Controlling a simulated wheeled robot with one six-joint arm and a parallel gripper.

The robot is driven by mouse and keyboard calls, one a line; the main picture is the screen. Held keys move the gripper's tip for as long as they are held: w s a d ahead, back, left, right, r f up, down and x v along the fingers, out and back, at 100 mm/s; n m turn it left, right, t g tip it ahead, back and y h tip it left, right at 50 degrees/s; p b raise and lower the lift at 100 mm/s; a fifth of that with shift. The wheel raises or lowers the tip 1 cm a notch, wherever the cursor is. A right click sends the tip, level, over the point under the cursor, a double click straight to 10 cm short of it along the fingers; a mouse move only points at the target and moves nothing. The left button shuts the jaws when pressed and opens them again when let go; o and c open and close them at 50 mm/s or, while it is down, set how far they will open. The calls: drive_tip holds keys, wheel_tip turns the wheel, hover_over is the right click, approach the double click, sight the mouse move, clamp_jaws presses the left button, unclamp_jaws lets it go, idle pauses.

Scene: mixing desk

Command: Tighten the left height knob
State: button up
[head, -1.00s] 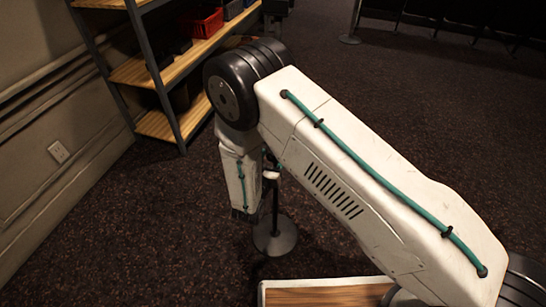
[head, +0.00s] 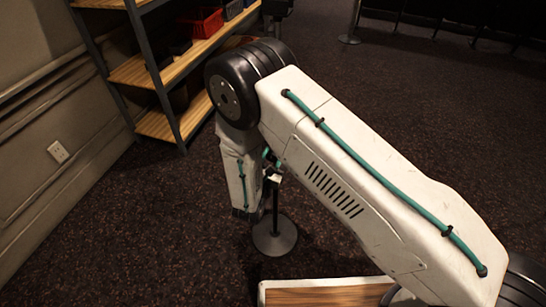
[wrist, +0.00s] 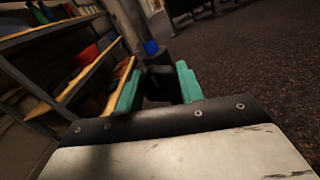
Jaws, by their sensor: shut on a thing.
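My gripper (wrist: 159,72) shows in the wrist view as two teal fingers. It is shut on a dark knob (wrist: 160,84) between them, beside a grey upright pole (wrist: 127,22). A blue part (wrist: 151,47) shows just beyond the fingers. In the head view the stand's thin dark pole (head: 275,205) rises from a round grey base (head: 275,237) on the floor. My arm covers the upper pole, the knob and most of my gripper there. I cannot tell how tight the knob is.
A shelf rack (head: 160,75) with wooden boards and a red bin (head: 203,22) stands at the left by the wall. A wooden-topped surface (head: 325,297) is at the bottom. Dark carpet around the stand is clear.

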drive_tip(key=shift+m, duration=0.3)
drive_tip(key=shift+s, duration=0.1)
drive_tip(key=o, duration=1)
drive_tip(key=v, duration=0.7)
drive_tip(key=shift+s+a, duration=0.15)
drive_tip(key=shift+s, duration=0.2)
